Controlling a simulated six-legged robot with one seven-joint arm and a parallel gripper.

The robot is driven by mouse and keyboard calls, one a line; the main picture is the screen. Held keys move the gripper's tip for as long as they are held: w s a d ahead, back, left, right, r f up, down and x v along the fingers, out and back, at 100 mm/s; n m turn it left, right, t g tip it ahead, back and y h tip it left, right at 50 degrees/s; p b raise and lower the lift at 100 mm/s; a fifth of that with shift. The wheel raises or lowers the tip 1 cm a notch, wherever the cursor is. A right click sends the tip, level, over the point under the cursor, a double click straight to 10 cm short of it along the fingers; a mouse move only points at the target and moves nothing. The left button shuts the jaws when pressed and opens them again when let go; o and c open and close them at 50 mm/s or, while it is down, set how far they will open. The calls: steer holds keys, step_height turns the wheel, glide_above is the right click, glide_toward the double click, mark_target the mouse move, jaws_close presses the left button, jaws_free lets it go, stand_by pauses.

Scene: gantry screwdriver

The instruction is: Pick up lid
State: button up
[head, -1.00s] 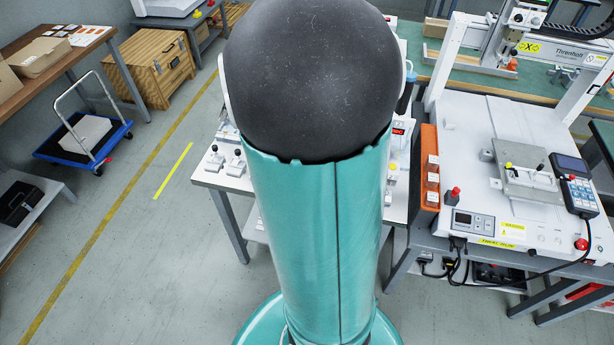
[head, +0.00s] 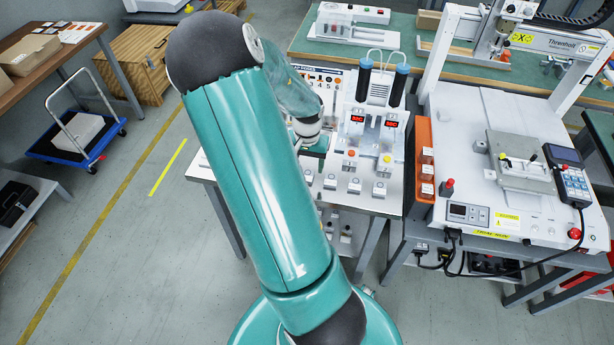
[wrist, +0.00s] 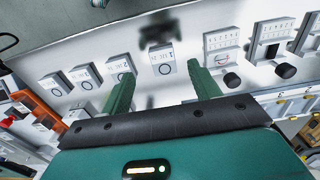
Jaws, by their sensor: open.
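A grey flat plate with a pale bar handle (head: 524,172), which looks like the lid, lies on the white bed of the gantry machine (head: 480,110) at the right of the head view. I cannot tell it in the wrist view. My gripper (wrist: 160,88) is open in the wrist view, its two green fingers apart with nothing between them. It hangs over a white bench top with grey labelled blocks (wrist: 162,60). In the head view my gripper is mostly hidden behind my arm, over the middle bench, well left of the plate.
The middle bench holds two screw feeders with red displays (head: 357,119) and several small switch blocks (head: 330,182). An orange button box (head: 424,160) stands at the machine's left edge. A handheld pendant (head: 568,175) lies right beside the plate.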

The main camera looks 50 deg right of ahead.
mark_target(306, 174)
steer(key=shift+w+f, duration=0.15)
steer(key=shift+f, duration=2.55)
steer(key=c, duration=1.1)
steer(key=shift+o, duration=0.2)
steer(key=shift+r, duration=0.15)
